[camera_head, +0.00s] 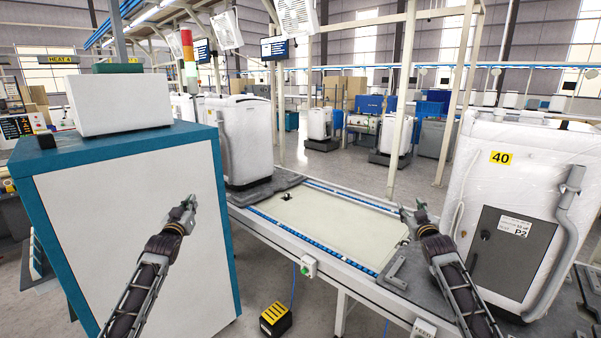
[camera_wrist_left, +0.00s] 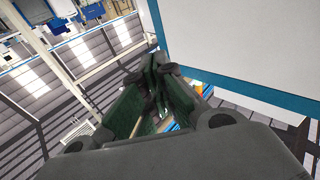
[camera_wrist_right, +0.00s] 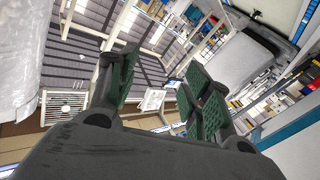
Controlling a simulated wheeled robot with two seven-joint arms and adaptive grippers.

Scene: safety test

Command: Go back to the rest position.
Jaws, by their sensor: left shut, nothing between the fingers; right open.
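My left gripper (camera_head: 188,205) is raised in front of the white face of the teal-edged cabinet (camera_head: 130,220). In the left wrist view its fingers (camera_wrist_left: 155,75) come together, with nothing between them. My right gripper (camera_head: 413,210) is raised in front of the right part of the conveyor table, near the white wrapped unit marked 40 (camera_head: 475,180). In the right wrist view its fingers (camera_wrist_right: 160,85) stand apart with nothing between them. Both arms come up from the bottom of the head view. I cannot tell how far either gripper is from the surfaces behind it.
The conveyor table (camera_head: 330,225) has a bare pale top between blue roller strips. Another white wrapped unit (camera_head: 240,140) stands at its far left. A yellow-and-black box (camera_head: 275,319) is on the floor, and a white box (camera_head: 120,103) tops the cabinet.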

